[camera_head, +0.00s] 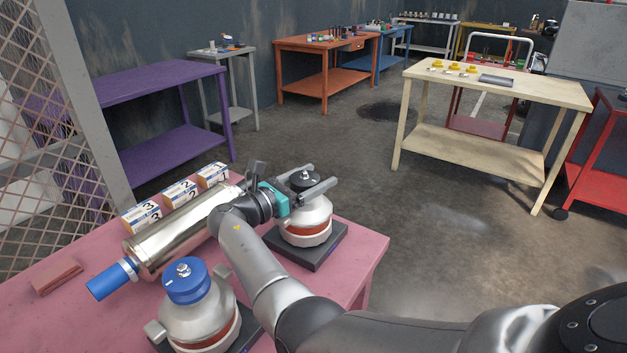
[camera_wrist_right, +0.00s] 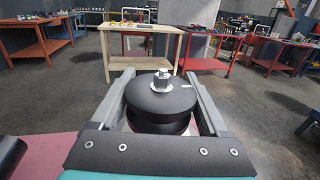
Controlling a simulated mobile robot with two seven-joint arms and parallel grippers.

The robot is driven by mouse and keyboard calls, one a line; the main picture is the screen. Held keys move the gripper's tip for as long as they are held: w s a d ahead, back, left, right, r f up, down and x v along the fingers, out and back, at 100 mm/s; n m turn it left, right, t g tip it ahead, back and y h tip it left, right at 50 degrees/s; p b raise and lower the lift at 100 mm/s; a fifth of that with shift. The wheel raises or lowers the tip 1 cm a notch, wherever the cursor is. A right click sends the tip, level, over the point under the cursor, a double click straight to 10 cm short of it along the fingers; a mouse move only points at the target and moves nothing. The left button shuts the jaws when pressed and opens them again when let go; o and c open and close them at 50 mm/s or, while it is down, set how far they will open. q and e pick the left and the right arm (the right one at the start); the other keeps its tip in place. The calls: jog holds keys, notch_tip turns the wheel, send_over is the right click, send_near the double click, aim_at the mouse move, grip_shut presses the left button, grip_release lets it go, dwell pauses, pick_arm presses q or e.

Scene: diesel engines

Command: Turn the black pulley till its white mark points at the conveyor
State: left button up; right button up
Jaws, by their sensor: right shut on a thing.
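The black pulley (camera_head: 305,181) sits on top of a white, rust-banded housing (camera_head: 305,222) on a dark base plate. My right gripper (camera_head: 311,179) is shut on the pulley, one finger on each side. In the right wrist view the pulley (camera_wrist_right: 160,103) lies between the fingers of the gripper (camera_wrist_right: 160,88), with a metal nut (camera_wrist_right: 162,80) on top. A small white mark (camera_wrist_right: 187,87) shows near the pulley's right edge, close to the right finger. I cannot pick out a conveyor for certain. My left gripper is not in view.
The pink table (camera_head: 90,248) also holds a second housing with a blue pulley (camera_head: 187,281), a shiny cylinder (camera_head: 180,230), numbered boxes (camera_head: 180,192) and a red-brown block (camera_head: 57,276). A cream table (camera_head: 490,88) and a purple table (camera_head: 150,84) stand beyond open floor.

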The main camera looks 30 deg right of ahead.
aim_at(314, 172)
jog(key=shift+r, duration=0.1)
jog(key=o, duration=1.2)
jog(key=shift+o, duration=0.2)
notch_tip(314, 172, up, 20)
jog(key=p, duration=0.5)
